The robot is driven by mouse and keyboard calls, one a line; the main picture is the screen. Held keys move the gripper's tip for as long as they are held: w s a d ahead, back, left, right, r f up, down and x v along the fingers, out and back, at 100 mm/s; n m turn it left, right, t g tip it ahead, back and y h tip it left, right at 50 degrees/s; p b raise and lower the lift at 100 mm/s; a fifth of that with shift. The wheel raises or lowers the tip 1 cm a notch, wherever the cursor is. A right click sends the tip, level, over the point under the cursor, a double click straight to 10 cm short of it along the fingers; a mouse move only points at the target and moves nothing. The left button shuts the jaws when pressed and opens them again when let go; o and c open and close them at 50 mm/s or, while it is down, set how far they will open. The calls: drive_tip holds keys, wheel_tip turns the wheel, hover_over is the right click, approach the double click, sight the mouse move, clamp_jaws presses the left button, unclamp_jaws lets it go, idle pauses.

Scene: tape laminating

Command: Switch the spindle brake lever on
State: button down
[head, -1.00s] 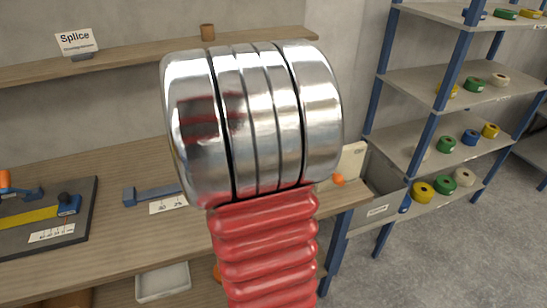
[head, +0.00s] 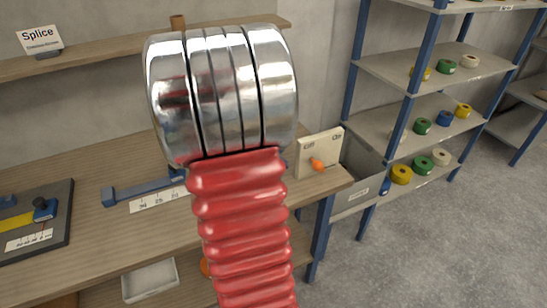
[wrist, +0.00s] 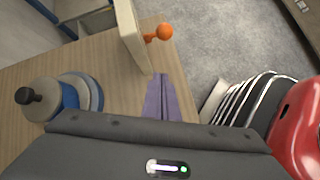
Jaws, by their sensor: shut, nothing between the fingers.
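The spindle brake lever is an orange knob (head: 317,164) on a small cream panel (head: 305,160) at the right end of the bench. In the wrist view the orange knob (wrist: 164,31) sticks out to the right on a short orange stem from the upright panel (wrist: 131,36). My gripper's purple fingers (wrist: 160,80) are shut and empty, just below the panel and apart from the knob in the picture. In the head view my red and silver arm hides the gripper.
A spindle with blue and grey discs and a black knob (wrist: 30,96) stands at left in the wrist view. The wooden bench (head: 110,225) also bears a blue bar with a scale (head: 158,200). A blue-posted rack (head: 405,110) with tape rolls stands at right, with open floor before it.

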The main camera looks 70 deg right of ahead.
sight(318, 166)
drive_tip(key=x, duration=0.5)
drive_tip(key=shift+s+f, duration=0.15)
drive_tip(key=shift+f, duration=0.05)
drive_tip(key=shift+s+d+r, duration=0.25)
drive_tip(key=shift+s+r, duration=0.1)
drive_tip(key=shift+s, duration=0.15)
drive_tip(key=shift+s+d+r, duration=0.2)
drive_tip(key=shift+s+r, duration=0.15)
drive_tip(key=shift+s, duration=0.15)
drive_tip(key=shift+s+d+r, duration=0.25)
drive_tip(key=shift+s+r, duration=0.05)
drive_tip(key=shift+s, duration=0.25)
